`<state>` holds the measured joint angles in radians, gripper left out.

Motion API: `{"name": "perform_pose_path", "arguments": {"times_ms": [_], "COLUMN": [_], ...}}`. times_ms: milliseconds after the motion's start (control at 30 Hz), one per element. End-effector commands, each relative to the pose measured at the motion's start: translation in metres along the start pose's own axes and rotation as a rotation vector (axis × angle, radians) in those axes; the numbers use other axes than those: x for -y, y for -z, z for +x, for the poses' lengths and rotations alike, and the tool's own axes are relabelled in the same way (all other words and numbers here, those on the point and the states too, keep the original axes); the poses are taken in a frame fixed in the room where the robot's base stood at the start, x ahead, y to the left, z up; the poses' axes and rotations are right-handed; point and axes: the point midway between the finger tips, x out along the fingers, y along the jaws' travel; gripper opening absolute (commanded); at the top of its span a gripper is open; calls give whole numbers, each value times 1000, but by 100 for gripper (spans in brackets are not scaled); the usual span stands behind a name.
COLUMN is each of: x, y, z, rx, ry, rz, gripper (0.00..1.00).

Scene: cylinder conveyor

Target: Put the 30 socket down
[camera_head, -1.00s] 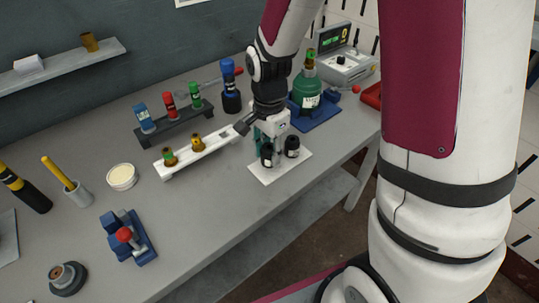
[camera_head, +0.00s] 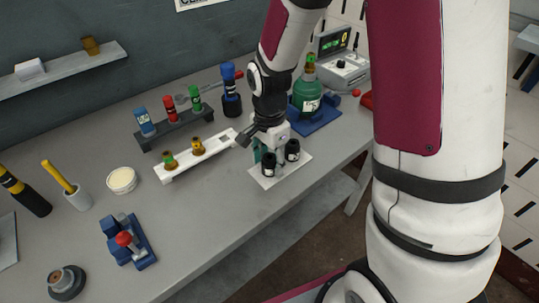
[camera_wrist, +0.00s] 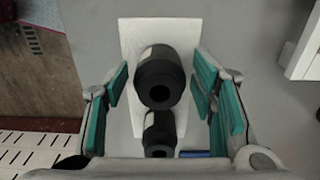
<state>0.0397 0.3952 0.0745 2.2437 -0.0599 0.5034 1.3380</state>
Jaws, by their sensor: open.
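Two black sockets, one in front (camera_head: 269,164) and one behind to its right (camera_head: 292,150), stand on a white board (camera_head: 266,182) on the bench. I cannot read a size on either. My gripper (camera_head: 268,152) is low over the board, beside the sockets. In the wrist view my gripper (camera_wrist: 163,88) is open, with teal pads either side of one socket (camera_wrist: 160,72) and gaps on both sides. The other socket (camera_wrist: 158,132) shows below it, nearer the palm in the picture.
A white rack (camera_head: 216,145) holding small fittings lies left of the board. A green bottle (camera_head: 306,92) on a blue base is behind it to the right. The bench's front edge is close to the board. Bare bench (camera_head: 200,220) lies to the left front.

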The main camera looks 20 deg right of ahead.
Motion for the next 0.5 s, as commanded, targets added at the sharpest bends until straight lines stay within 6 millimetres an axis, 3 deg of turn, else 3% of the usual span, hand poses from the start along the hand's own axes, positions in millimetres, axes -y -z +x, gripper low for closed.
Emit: {"name": "perform_pose_path", "arguments": {"times_ms": [167, 500], "x": [1, 1], "y": [0, 0], "z": [-17, -86], "rx": [-2, -2], "ry": [5, 6], "rz": [1, 0], "gripper": [52, 52]}}
